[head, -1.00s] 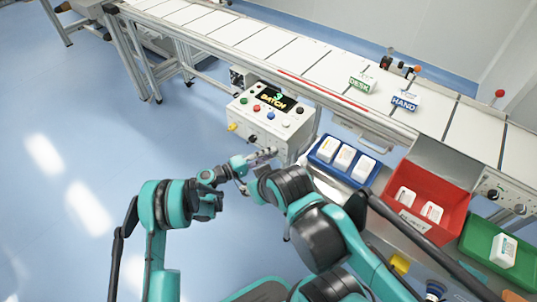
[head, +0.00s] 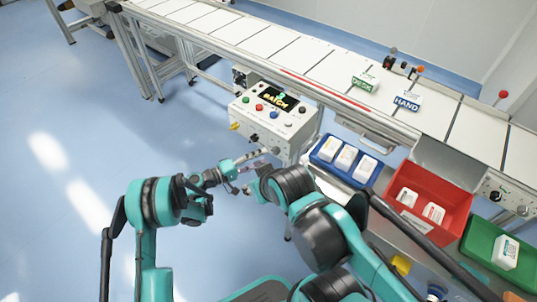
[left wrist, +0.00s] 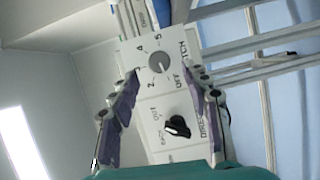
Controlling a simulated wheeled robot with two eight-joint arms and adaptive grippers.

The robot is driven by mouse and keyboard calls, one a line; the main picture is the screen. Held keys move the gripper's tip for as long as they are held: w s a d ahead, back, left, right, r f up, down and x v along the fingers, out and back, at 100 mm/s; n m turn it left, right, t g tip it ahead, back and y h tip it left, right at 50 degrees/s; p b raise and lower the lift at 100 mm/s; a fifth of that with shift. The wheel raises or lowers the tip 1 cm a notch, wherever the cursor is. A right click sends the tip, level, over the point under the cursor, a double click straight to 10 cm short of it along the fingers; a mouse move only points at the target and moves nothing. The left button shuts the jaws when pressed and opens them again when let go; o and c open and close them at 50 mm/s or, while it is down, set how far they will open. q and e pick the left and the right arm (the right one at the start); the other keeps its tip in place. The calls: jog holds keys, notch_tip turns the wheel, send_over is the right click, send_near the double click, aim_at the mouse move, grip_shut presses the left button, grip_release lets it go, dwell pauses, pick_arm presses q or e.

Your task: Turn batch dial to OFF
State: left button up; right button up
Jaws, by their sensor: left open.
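The left wrist view shows a pale panel with a grey round batch dial (left wrist: 158,62), ringed by the numbers 2 to 5 and OFF at its lower right. Where its pointer stands is too small to tell. A black knob (left wrist: 178,127) with other labels sits below it. My left gripper (left wrist: 163,76) is open, its purple-padded fingers on either side of the panel in this view, with nothing between them in grip. In the head view, my left gripper (head: 262,157) is at the front of the white control box (head: 262,128). My right gripper cannot be made out clearly behind its arm.
The box top carries a BATCH screen (head: 278,98) and several coloured buttons. A conveyor (head: 220,32) runs behind it. A blue tray (head: 322,160), red bin (head: 443,178) and green bin (head: 478,238) stand to the right. The floor at left is clear.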

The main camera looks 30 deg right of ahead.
pick_arm(q)
jog(key=a, duration=0.7)
jog(key=shift+a, duration=0.2)
jog(key=shift+r, duration=0.1)
jog(key=a+r+n+t+y, duration=0.1)
jog(key=a+r+t+y, duration=0.3)
jog(key=a+r+y, duration=0.75)
jog(key=s+a+r+t+y, duration=0.1)
jog(key=s+a+r+y, duration=0.2)
jog(key=s+a, duration=0.6)
jog(key=s+a+r+t+y, duration=0.2)
jog(key=s+a, duration=0.8)
jog(key=a, duration=0.8)
jog(key=shift+s+r+y, duration=0.3)
jog(key=shift+r+y, duration=0.25)
jog(key=shift+r, duration=0.15)
